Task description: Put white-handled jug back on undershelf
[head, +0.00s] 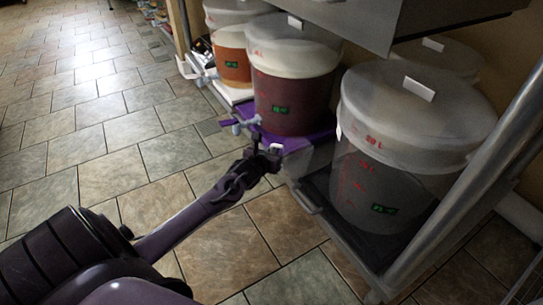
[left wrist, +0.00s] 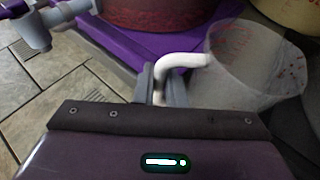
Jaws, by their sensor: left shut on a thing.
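The translucent white-handled jug (head: 298,158) is at the front edge of the undershelf (head: 338,236), between two large buckets. In the left wrist view the jug (left wrist: 258,68) shows clear walls with faint red marks, and its bent white handle (left wrist: 184,62) points toward me. My left gripper (head: 262,157) is shut on the handle; its grey fingers (left wrist: 160,84) show in the wrist view. I cannot tell whether the jug's base touches the shelf. My right gripper is not in view.
A dark red bucket (head: 293,92) stands on a purple mat (head: 312,140) behind the jug. A large clear bucket (head: 375,178) stands to its right. A grey spigot (head: 244,124) sticks out at the left. A metal post (head: 470,170) rises at the right. Open tiled floor lies left.

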